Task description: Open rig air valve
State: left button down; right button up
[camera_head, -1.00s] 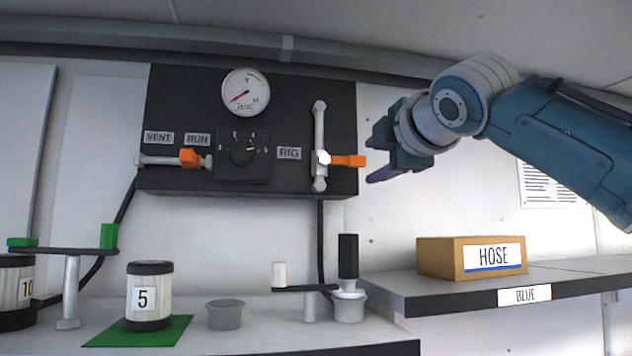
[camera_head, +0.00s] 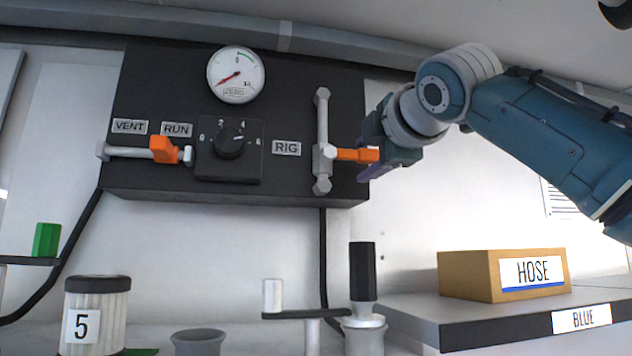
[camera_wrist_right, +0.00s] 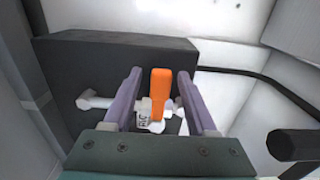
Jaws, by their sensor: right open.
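The rig air valve is a grey vertical pipe (camera_head: 322,110) on the right of the black panel, beside the RIG label (camera_head: 286,148). Its orange handle (camera_head: 356,155) points right, across the pipe. My right gripper (camera_head: 372,172) is at the handle's outer end. In the right wrist view, the orange handle (camera_wrist_right: 161,92) stands between the two purple fingers of the open gripper (camera_wrist_right: 157,90), with a gap on each side. The RIG label is partly hidden there. My left gripper is not in view.
The black panel (camera_head: 150,85) also carries a gauge (camera_head: 236,74), a dial (camera_head: 230,145) and a VENT/RUN valve with an orange handle (camera_head: 164,150). Below are a HOSE box (camera_head: 470,275) on a shelf, a canister marked 5 (camera_head: 97,310) and a black-handled post (camera_head: 362,270).

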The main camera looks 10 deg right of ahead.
jog(key=shift+s, duration=0.1)
jog(key=shift+c, duration=0.4)
grip_shut()
dwell(0.8)
